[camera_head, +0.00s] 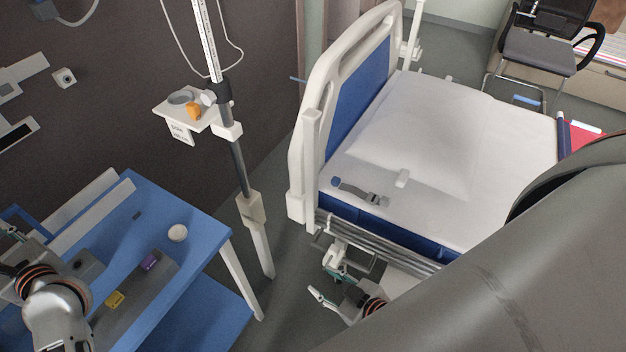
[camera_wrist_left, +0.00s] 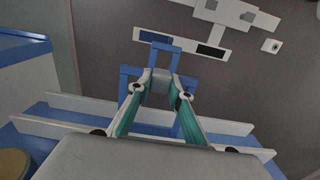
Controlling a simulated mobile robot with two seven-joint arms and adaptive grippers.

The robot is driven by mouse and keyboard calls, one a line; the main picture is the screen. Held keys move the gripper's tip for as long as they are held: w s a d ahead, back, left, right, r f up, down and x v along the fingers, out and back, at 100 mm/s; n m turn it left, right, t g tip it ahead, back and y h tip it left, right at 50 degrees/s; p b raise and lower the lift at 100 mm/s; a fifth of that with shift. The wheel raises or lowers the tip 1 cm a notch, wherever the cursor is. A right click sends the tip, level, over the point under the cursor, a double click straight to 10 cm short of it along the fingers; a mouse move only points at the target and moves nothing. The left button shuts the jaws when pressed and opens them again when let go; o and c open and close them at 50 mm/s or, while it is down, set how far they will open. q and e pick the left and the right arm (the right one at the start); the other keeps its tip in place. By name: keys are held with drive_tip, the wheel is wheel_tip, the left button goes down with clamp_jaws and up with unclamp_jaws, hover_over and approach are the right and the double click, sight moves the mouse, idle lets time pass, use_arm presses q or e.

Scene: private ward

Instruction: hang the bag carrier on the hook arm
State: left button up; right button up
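A blue frame, which looks like the bag carrier (camera_wrist_left: 166,47), shows in the left wrist view, with a narrow loop above a wider frame. My left gripper (camera_wrist_left: 161,83) has its teal fingers closed in on a grey block at the frame's middle. In the head view the blue frame (camera_head: 15,213) is partly hidden by my left arm, over the left end of the blue trolley. My right gripper (camera_head: 326,276) is open and empty beside the bed rail. A tall pole (camera_head: 238,165) stands between trolley and bed; I cannot make out a hook arm on it for certain.
The blue trolley (camera_head: 205,222) carries a white round item (camera_head: 178,233), a purple item (camera_head: 149,262) and a yellow item (camera_head: 115,299). A small shelf (camera_head: 170,107) sits on the pole. The bed (camera_head: 470,120) fills the right. Wall fittings (camera_head: 20,133) are at left.

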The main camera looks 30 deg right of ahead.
use_arm(q)
clamp_jaws()
drive_tip(key=shift+r+p, duration=2.7)
drive_tip(key=shift+r, duration=0.3)
